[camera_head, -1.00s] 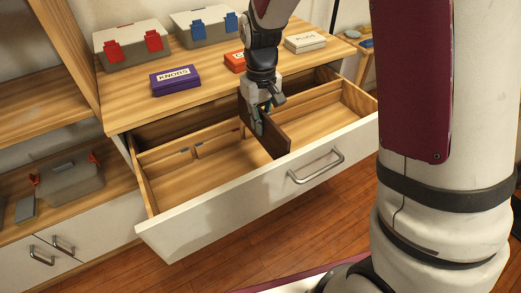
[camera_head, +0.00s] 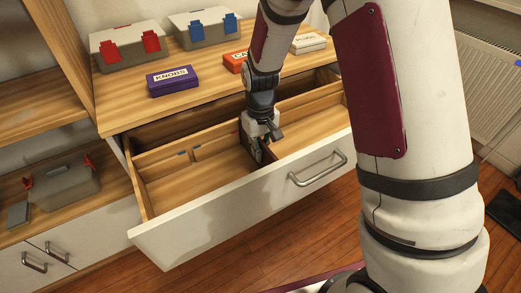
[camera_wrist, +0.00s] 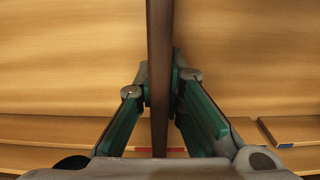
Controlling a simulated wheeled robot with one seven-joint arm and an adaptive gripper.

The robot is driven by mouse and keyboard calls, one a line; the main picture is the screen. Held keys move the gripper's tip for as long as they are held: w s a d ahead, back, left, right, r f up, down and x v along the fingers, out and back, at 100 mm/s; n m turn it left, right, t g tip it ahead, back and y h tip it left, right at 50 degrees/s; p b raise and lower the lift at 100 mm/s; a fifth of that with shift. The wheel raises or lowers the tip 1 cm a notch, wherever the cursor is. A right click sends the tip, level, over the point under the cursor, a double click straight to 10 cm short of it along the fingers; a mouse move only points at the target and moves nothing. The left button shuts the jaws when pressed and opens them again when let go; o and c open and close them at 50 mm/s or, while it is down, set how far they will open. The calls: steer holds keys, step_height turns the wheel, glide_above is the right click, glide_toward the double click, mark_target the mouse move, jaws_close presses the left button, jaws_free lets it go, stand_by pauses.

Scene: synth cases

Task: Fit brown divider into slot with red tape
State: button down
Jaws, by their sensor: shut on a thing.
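The brown divider (camera_wrist: 159,70) stands on edge as a dark upright strip in the wrist view, between my fingers. My gripper (camera_wrist: 160,88) is shut on it, one green-padded finger on each side. In the head view my gripper (camera_head: 257,147) is low inside the open drawer (camera_head: 215,228), near its middle, and hides most of the divider. I cannot tell whether the divider sits in the slot there.
Blue tape (camera_wrist: 286,146) marks the rail farther right. A purple KNOBS box (camera_head: 173,81), a red box (camera_head: 235,62) and a white box (camera_head: 308,43) stand on the top above the drawer, with two grey cases behind. The left drawer floor (camera_head: 195,182) is clear.

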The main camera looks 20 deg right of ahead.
steer(key=shift+f, duration=0.1)
steer(key=c, duration=2.1)
jaws_free()
steer(key=shift+f, duration=0.1)
steer(key=o, duration=0.4)
